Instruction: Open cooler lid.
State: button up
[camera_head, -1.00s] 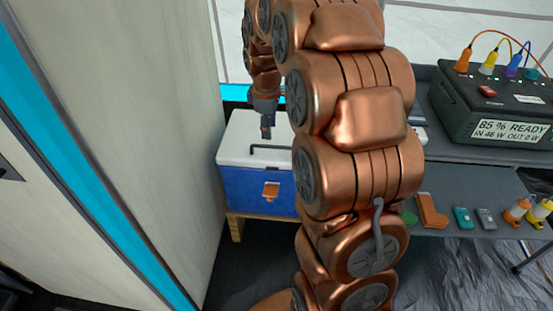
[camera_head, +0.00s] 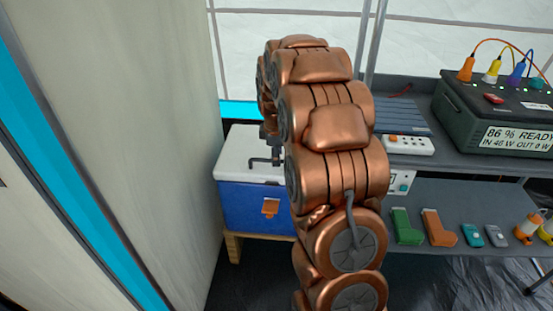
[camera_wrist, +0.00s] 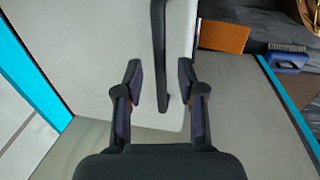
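The cooler has a blue body (camera_head: 240,207), a white lid (camera_head: 240,150) and an orange front latch (camera_head: 270,208). The lid lies flat and shut on the body. A dark bar handle (camera_head: 262,161) stands on the lid; my arm hides the cooler's right part. My gripper (camera_head: 268,138) is just above the handle, mostly hidden behind my own arm. In the wrist view the gripper (camera_wrist: 160,84) is open over the white lid (camera_wrist: 95,60). The handle (camera_wrist: 159,45) runs into the gap between the fingers, with no clear contact on either side.
A pale cabinet or wall panel (camera_head: 150,130) stands close at left. At right, a dark shelf unit (camera_head: 470,195) carries a power station (camera_head: 490,115), a power strip (camera_head: 405,145) and several small items. The cooler rests on a low wooden stand (camera_head: 234,246).

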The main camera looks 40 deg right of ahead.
jog(key=shift+f, duration=0.5)
grip_shut()
dwell(0.3)
